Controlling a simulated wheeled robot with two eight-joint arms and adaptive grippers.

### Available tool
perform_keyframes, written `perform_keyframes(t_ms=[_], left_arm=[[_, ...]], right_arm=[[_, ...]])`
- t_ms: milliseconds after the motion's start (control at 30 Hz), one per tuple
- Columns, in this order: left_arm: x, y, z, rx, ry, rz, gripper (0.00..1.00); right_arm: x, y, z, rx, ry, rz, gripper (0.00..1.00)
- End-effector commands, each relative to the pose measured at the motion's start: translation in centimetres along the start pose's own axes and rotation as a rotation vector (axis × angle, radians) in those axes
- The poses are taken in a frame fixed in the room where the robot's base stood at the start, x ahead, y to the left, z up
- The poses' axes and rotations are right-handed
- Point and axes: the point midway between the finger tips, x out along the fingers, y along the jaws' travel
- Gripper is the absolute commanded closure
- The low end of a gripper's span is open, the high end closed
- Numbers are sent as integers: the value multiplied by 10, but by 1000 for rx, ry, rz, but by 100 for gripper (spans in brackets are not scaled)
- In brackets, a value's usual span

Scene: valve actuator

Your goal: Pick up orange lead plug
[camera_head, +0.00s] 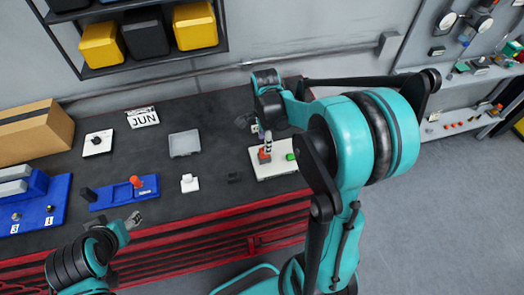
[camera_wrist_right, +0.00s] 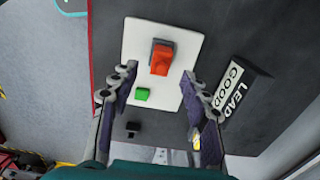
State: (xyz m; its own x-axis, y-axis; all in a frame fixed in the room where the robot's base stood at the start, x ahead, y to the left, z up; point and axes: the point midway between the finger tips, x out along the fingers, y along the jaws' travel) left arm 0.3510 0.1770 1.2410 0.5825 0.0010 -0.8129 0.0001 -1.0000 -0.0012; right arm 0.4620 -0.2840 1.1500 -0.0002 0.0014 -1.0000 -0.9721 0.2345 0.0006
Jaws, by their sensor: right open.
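An orange plug (camera_wrist_right: 162,57) stands in a grey holder on a white plate (camera_wrist_right: 185,36). In the head view the orange plug (camera_head: 264,155) shows partly below my right gripper (camera_head: 266,140), near the left of the white plate (camera_head: 265,174). In the right wrist view my right gripper (camera_wrist_right: 158,80) is open and empty. Its fingers point toward the plate, with the plug ahead between the fingertips and not gripped. My left gripper (camera_head: 133,220) is at the lower left, in front of the bench; its finger opening is too small to judge.

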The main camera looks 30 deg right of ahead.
Motion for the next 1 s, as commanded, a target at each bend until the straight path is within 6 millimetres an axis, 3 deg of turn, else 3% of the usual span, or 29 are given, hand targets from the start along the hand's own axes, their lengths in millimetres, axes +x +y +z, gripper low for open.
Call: perform_keyframes(t_ms=[300, 567, 767, 1000], left_arm=[[3, 0, 2, 0, 0, 0, 46], [3, 0, 2, 0, 0, 0, 46], [3, 0, 2, 0, 0, 0, 46], [3, 0, 2, 0, 0, 0, 46]], right_arm=[[44, 0, -1, -2, 1, -1, 53], [47, 0, -1, -3, 2, -1, 53], [47, 0, -1, -3, 2, -1, 100], [47, 1, -1, -3, 2, -1, 100]])
